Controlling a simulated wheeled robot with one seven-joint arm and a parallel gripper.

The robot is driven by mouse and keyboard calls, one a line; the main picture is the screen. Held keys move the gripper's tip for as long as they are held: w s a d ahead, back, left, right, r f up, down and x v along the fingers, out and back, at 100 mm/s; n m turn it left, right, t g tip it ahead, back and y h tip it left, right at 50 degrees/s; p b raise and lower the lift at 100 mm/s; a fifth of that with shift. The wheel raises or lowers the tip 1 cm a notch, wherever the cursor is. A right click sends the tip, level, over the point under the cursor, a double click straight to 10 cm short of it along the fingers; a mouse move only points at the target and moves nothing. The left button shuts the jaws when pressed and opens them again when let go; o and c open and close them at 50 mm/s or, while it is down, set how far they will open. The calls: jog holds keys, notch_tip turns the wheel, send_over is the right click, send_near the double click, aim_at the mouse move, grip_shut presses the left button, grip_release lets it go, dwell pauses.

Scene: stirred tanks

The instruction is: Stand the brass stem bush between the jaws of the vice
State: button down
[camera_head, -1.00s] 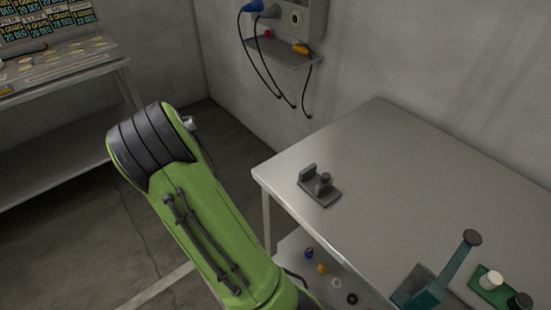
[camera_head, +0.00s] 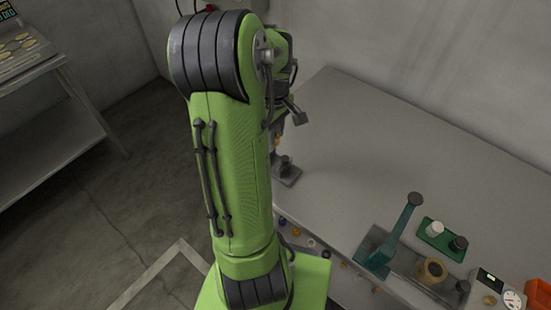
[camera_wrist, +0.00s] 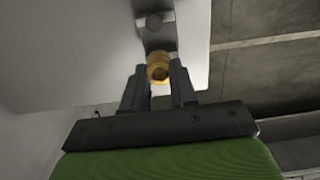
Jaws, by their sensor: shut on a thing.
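The brass stem bush (camera_wrist: 159,67) is a gold ring-like piece with a dark bore. In the wrist view it sits between the tips of my gripper (camera_wrist: 160,75), which is shut on it. The grey vice (camera_wrist: 155,36) lies just beyond the bush in that view. In the head view the vice (camera_head: 287,172) is on the near left part of the bench, partly hidden by my arm. My gripper (camera_head: 277,143) shows only in part there, seemingly above the vice. Whether the bush touches the vice, or is between its jaws, I cannot tell.
The grey bench (camera_head: 350,150) is clear right of the vice. A teal lever press (camera_head: 395,240), a green tray (camera_head: 440,240) with white and dark pieces, a tan ring (camera_head: 433,268), a gauge box (camera_head: 497,293) and an orange bin (camera_head: 538,295) stand at the front right.

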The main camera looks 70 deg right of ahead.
aim_at(275, 164)
notch_tip(275, 164, down, 10)
jog(key=shift+s+b, duration=0.15)
jog(key=shift+b, duration=1)
jog(key=shift+f, duration=0.1)
jog(key=shift+f, duration=0.15)
jog(key=c, duration=0.9)
grip_release()
notch_tip(275, 164, up, 13)
jog(key=p, duration=0.2)
jog(key=shift+f+p, duration=0.2)
jog(key=shift+p, duration=0.1)
